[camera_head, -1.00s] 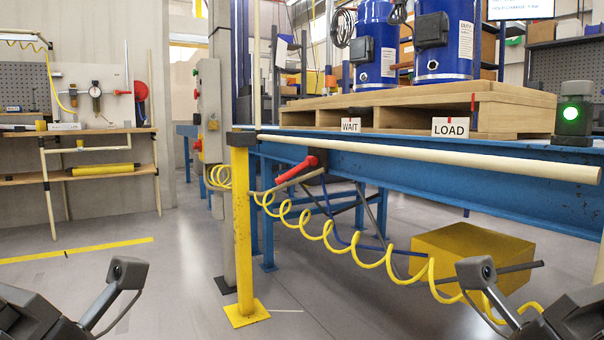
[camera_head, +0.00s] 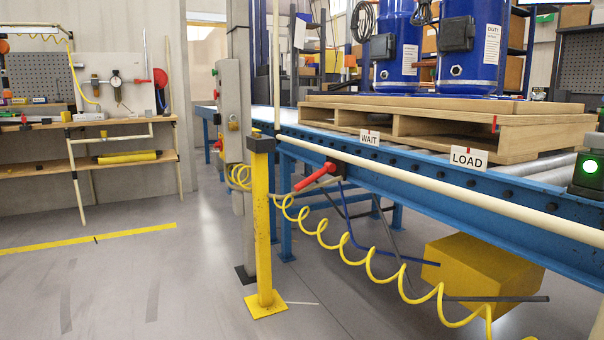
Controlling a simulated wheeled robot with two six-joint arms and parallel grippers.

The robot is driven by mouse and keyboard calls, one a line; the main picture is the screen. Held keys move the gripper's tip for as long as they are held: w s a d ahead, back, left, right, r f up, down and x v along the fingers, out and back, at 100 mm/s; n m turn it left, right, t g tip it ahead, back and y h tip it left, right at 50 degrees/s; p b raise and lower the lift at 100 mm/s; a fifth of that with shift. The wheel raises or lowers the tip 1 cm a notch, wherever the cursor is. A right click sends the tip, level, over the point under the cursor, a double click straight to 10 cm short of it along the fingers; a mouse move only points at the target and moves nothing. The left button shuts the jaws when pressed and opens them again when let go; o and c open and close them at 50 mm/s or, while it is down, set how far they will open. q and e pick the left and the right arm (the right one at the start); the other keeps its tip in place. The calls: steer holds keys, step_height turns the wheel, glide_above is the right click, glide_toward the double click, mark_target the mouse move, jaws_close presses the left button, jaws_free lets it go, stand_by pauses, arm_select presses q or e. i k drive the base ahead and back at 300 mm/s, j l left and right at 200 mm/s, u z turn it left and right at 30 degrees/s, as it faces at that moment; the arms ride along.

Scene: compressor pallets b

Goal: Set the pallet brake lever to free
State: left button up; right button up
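The brake lever, with a red handle (camera_head: 314,178), sticks out from under the side of the blue conveyor frame (camera_head: 450,205), just right of the yellow post. Its handle slants, with the upper end to the right. No marking for free shows beside it. A wooden pallet (camera_head: 520,135) carrying blue compressors (camera_head: 468,45) rests on the conveyor rollers, above the signs WAIT (camera_head: 370,138) and LOAD (camera_head: 469,157). Neither of my grippers shows in the head view.
A yellow post (camera_head: 262,225) stands before the conveyor's left end. A coiled yellow hose (camera_head: 370,260) hangs in front of the frame. A yellow box (camera_head: 480,272) is beneath it. A pale rail (camera_head: 430,185) runs along the conveyor's side. The floor at the left is clear.

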mark_target(328, 166)
steer(key=i+j+z, duration=0.1)
steer(key=z, duration=0.3)
steer(key=i+j+z, duration=0.15)
steer(key=z, duration=0.25)
steer(key=i+j+z, duration=0.1)
steer(key=i+j, duration=0.15)
steer(key=i+j+z, duration=0.1)
steer(key=i+j, duration=0.2)
steer(key=j, duration=0.15)
steer(key=i+j, duration=0.2)
steer(key=j, duration=0.15)
steer(key=i+j+z, duration=0.15)
steer(key=j, duration=0.25)
steer(key=i+j+z, duration=0.1)
steer(key=i+j, duration=0.55)
steer(key=i, duration=0.05)
